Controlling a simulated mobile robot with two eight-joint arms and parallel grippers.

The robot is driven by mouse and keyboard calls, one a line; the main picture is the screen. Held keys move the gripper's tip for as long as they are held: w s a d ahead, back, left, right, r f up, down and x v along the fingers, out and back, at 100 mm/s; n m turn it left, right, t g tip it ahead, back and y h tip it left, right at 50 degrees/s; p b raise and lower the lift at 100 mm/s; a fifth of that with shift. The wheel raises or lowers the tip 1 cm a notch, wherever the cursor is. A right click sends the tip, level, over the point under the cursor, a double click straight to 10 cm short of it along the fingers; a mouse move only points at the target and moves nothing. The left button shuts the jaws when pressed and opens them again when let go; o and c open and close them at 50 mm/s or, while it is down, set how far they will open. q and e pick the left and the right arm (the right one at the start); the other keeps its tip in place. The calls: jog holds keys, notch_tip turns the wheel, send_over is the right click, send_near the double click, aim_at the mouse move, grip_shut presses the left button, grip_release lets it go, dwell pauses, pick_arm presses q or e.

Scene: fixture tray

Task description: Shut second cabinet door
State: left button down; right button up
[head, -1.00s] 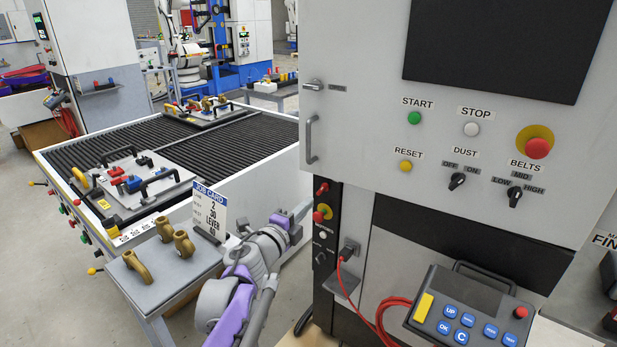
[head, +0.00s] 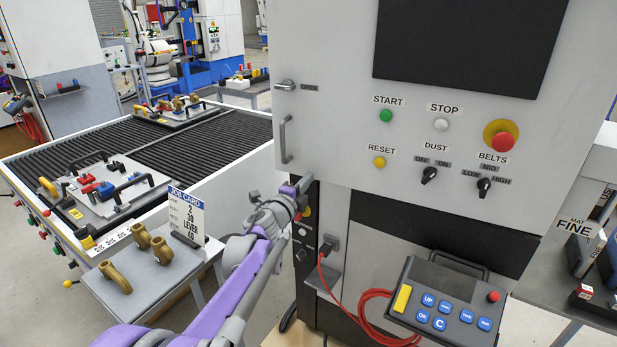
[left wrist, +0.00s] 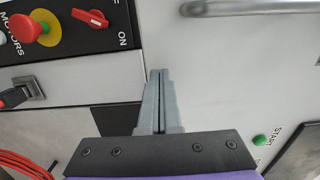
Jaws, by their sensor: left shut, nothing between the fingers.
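A light grey cabinet front (head: 330,158) fills the right of the head view, with a dark screen above, START and STOP buttons, and a vertical handle (head: 285,138) and small latch (head: 285,85) at its left edge. I cannot tell whether this door is fully closed. My left gripper (head: 305,183) is at the front's lower left corner, below the handle. In the left wrist view its fingers (left wrist: 158,74) are together and empty, pointing at the pale panel (left wrist: 215,65) near a seam. The handle's bar (left wrist: 255,7) crosses the top right there. My right gripper is out of view.
A control pendant (head: 446,302) with a red cable (head: 345,300) hangs low in front. A black strip with a red button (left wrist: 26,28) and red switch (left wrist: 90,17) borders the panel. The roller table (head: 190,135) and job card (head: 187,215) stand at left.

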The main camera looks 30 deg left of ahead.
pick_arm(q)
jog(key=shift+w, duration=0.45)
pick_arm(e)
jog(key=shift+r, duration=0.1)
pick_arm(q)
jog(key=w+h, duration=0.1)
jog(key=w, duration=0.1)
jog(key=w+m, duration=0.1)
jog(key=w, duration=0.2)
jog(key=w+r+h, duration=0.1)
jog(key=w, duration=0.1)
jog(key=shift+w+a+m+h+b, duration=0.15)
jog(key=shift+a+m+h+b, duration=0.05)
jog(key=shift+m+h+b, duration=0.15)
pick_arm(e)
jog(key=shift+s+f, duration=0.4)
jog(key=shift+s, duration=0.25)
pick_arm(q)
jog(key=shift+d, duration=0.15)
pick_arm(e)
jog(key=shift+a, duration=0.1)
